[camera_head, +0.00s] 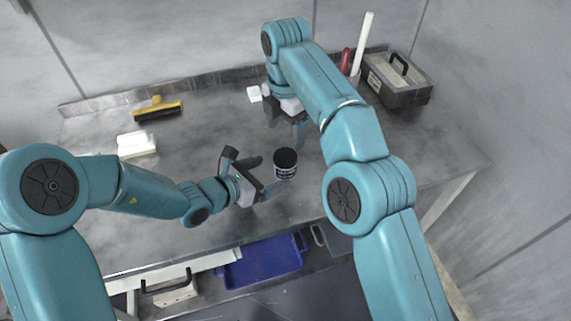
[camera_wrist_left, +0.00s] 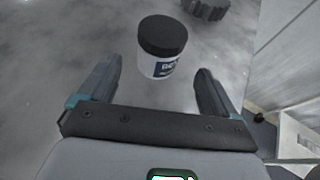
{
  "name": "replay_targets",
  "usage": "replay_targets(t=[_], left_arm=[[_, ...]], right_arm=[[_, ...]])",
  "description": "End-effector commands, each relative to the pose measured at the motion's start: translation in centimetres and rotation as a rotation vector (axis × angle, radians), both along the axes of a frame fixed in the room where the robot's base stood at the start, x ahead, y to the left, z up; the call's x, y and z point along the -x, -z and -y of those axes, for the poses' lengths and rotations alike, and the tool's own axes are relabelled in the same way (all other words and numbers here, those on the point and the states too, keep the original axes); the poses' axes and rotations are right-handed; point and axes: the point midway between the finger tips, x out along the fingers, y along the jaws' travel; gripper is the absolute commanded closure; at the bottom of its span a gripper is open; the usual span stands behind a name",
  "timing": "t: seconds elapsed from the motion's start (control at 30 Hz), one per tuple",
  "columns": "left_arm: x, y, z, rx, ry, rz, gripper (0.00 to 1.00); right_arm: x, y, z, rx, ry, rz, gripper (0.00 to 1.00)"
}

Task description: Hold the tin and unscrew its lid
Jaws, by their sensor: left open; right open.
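The tin (camera_head: 285,170) is a small white jar with a dark label and a black lid (camera_head: 285,157), standing upright on the grey bench. My left gripper (camera_head: 267,174) is open, low over the bench, just left of the tin and pointing at it. In the left wrist view the tin (camera_wrist_left: 160,66) with its black lid (camera_wrist_left: 163,35) stands between the lines of the open fingers, around their tips, with gaps on both sides. My right gripper (camera_head: 287,128) is open and empty above the bench, behind the tin, pointing down; my right arm partly covers that area.
A yellow-handled squeegee (camera_head: 157,108) and a white block (camera_head: 136,144) lie at the left. A grey toolbox (camera_head: 397,80), a red item (camera_head: 346,61) and a white rod (camera_head: 362,45) stand at the back right. A blue tray (camera_head: 262,262) is below the front edge. A dark ribbed object (camera_wrist_left: 206,8) lies beyond the tin.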

Motion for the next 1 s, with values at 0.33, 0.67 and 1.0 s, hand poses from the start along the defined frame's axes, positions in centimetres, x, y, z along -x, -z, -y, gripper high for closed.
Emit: replay_targets(t=[0.33, 0.67, 1.0], left_arm=[[-4.1, 2.3, 4.1, 0.000, 0.001, 0.001, 0.08], [-4.9, 2.7, 4.7, 0.000, -0.001, 0.001, 0.08], [-4.9, 2.7, 4.7, 0.000, -0.001, 0.000, 0.86]], right_arm=[[-0.3, 0.1, 0.1, 0.002, -0.001, -0.002, 0.17], [-0.3, 0.2, 0.0, 0.002, -0.002, -0.004, 0.17], [-0.4, 0.2, 0.0, 0.002, -0.002, -0.004, 0.17]])
